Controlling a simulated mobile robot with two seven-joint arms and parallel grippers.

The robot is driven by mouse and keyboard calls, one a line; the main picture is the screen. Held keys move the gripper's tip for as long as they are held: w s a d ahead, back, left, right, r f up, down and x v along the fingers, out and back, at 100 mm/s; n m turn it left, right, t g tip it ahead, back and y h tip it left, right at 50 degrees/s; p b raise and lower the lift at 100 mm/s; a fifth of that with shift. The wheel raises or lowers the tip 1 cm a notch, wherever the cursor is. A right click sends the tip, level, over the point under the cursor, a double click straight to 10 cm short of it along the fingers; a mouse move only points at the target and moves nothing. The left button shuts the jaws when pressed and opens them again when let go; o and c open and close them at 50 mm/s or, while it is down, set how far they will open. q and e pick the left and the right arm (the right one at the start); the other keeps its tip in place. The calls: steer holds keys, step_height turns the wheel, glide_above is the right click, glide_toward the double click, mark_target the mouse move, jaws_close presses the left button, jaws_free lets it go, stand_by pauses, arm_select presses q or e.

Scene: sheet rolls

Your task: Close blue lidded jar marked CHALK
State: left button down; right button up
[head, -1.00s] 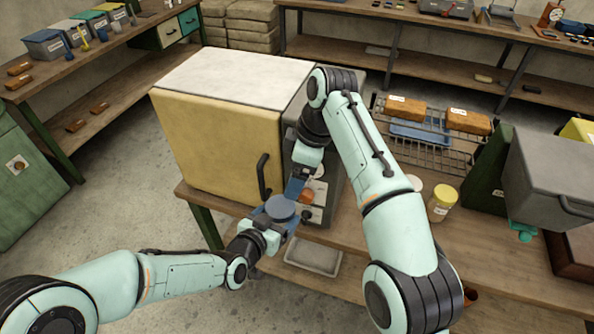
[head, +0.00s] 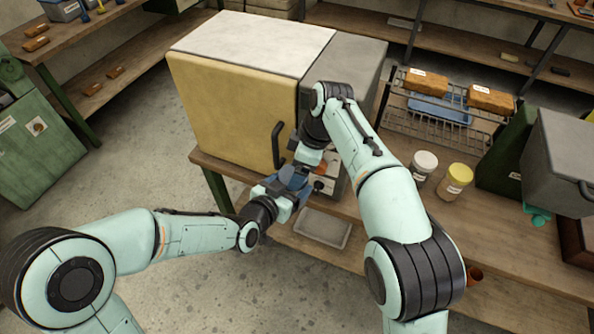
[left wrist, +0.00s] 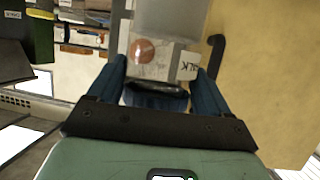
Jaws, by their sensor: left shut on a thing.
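My left gripper (head: 288,186) is shut on a jar beside the front of the oven. A dull blue round part, apparently the lid (head: 293,178), is between the two grippers in the head view. My right gripper (head: 301,171) points down right at it. Its fingers are mostly hidden, so I cannot tell whether it is open. I also cannot tell whether the lid is seated.
A cream-and-grey oven (head: 225,105) with a dark handle (head: 279,146) stands close behind the grippers. A white-lidded jar (head: 424,165) and a yellow-lidded jar (head: 456,181) stand right of my right arm. A wire rack (head: 440,130) is behind them. A grey tray (head: 323,227) lies below.

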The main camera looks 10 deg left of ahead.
steer(key=shift+x, duration=1.35)
steer(key=c, duration=0.8)
steer(key=shift+s+a+m+t, duration=0.1)
steer(key=shift+m+t, duration=0.15)
steer(key=shift+m, duration=0.6)
steer(key=shift+s+a+m+t, duration=0.1)
steer(key=shift+m+t, duration=0.15)
steer(key=shift+m, duration=0.6)
steer(key=o, duration=1.1)
